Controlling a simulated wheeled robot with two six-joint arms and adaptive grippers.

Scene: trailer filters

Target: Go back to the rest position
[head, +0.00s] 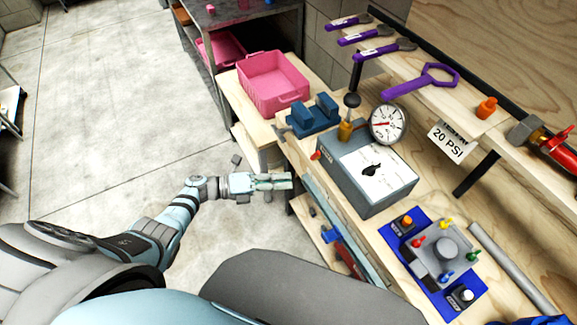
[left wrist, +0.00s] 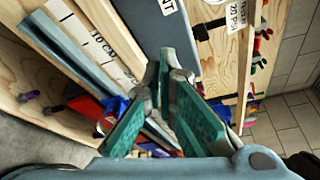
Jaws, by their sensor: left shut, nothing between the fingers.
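My left gripper (head: 284,182) is at the end of my left arm, in front of the workbench edge and beside the grey gauge box. It is shut and empty. In the left wrist view the green-padded fingers of this gripper (left wrist: 165,75) point toward the bench front. My right gripper does not show in either view.
The bench holds a grey box (head: 367,178) with a pressure gauge (head: 387,124), a blue vise (head: 313,115), a pink bin (head: 272,84) and a blue mat (head: 405,232) with coloured knobs. Purple wrenches (head: 424,82) lie on the shelf. Open floor (head: 120,110) lies left.

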